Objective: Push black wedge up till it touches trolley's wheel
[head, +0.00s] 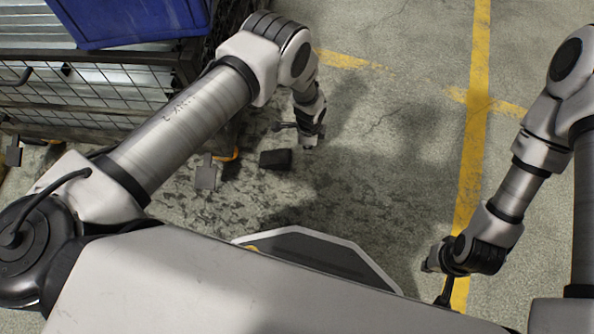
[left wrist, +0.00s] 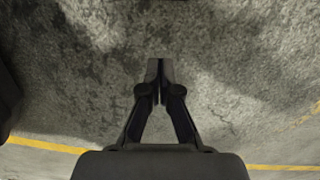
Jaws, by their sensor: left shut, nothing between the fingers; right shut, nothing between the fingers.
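The black wedge (head: 275,158) lies on the concrete floor in the head view, just right of the trolley (head: 95,90). A gap of floor separates it from an orange-yellow part at the trolley's lower corner (head: 228,154), which may belong to a wheel; the wheel itself is not clear. My left gripper (head: 307,146) is low, just right of the wedge and apparently apart from it. Its fingers are together and empty in the left wrist view (left wrist: 160,75). My right gripper (head: 444,296) is shut and empty, far to the right by the yellow line.
A blue bin (head: 130,20) sits on the mesh-sided trolley. A grey plate (head: 207,174) hangs by the trolley's lower edge. A dark object, not identifiable, shows at the left wrist view's left edge (left wrist: 6,95). Floor right of my left gripper is clear, with yellow lines (head: 474,130).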

